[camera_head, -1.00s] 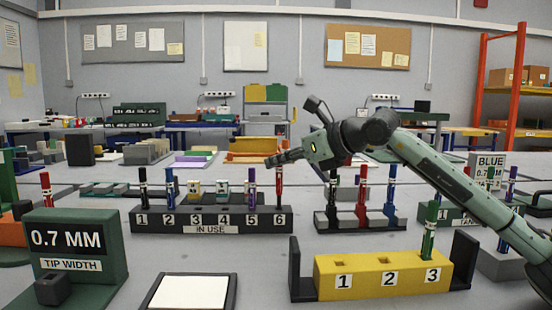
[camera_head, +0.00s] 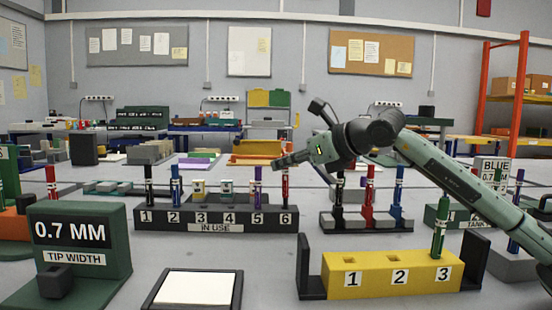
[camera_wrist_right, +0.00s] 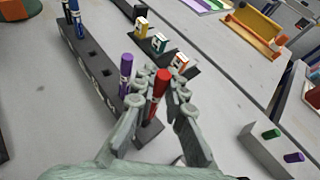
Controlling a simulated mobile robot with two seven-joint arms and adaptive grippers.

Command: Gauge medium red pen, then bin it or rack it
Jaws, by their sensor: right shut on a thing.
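The red pen (camera_head: 285,187) stands upright at slot 6 of the black IN USE rack (camera_head: 215,217). My right gripper (camera_head: 276,163) reaches in from the right at its top. In the right wrist view my right gripper's fingers (camera_wrist_right: 160,82) are shut on the red pen (camera_wrist_right: 156,98), which appears still in the rack. The purple pen (camera_head: 258,187) stands just left of it. The green 0.7 MM tip width gauge (camera_head: 110,225) stands at front left, with a small dark block (camera_head: 54,283) before it. My left gripper is out of view.
A yellow rack (camera_head: 375,277) at front right holds a green pen (camera_head: 439,228) at 3; 1 and 2 are empty. A dark rack (camera_head: 365,220) behind holds black, red and blue pens. A white pad (camera_head: 197,288) lies front centre.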

